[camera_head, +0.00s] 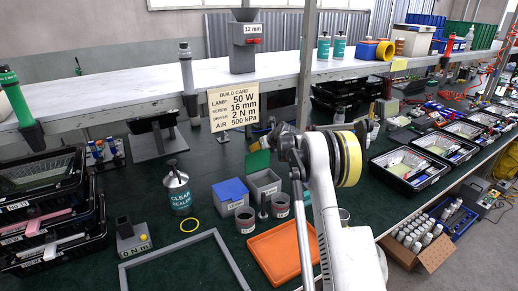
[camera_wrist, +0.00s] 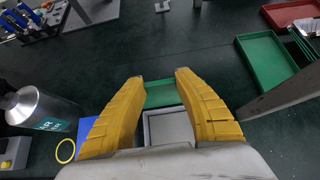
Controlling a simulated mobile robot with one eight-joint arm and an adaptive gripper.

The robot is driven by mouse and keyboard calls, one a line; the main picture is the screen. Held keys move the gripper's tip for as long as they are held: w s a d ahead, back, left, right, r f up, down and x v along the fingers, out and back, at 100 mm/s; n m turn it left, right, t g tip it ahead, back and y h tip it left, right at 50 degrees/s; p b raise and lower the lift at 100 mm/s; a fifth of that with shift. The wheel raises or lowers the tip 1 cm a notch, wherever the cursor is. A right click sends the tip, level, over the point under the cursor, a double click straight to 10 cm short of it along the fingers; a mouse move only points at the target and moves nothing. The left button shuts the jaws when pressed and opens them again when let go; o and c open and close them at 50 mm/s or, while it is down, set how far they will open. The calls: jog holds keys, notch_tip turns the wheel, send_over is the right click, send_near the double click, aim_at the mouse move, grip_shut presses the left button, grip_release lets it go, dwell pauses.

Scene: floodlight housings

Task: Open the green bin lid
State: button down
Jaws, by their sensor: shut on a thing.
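The green bin lid (camera_head: 257,160) stands tilted up at the back of a small grey bin (camera_head: 264,183), whose open inside shows. In the wrist view the lid (camera_wrist: 163,93) lies between the yellow fingertips of my gripper (camera_wrist: 160,79), with the bin's pale inside (camera_wrist: 170,130) nearer the wrist. My gripper is shut on the lid. In the head view its fingertips (camera_head: 259,146) are at the lid's upper edge, and my wrist partly hides them.
A blue-lidded bin (camera_head: 230,190) stands directly left of the grey bin, with a sealer bottle (camera_head: 178,188) further left. Grey cups (camera_head: 245,219) and an orange tray (camera_head: 283,252) are in front. A shelf post (camera_head: 307,70) rises behind my gripper.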

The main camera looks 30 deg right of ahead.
jog(key=shift+w, duration=0.25)
dwell(0.3)
jog(key=c, duration=0.9)
grip_release()
jog(key=shift+o, duration=0.2)
jog(key=shift+s+r, duration=0.1)
jog(key=v, duration=1.1)
jog(key=shift+s+r, duration=0.25)
jog(key=shift+s, duration=0.05)
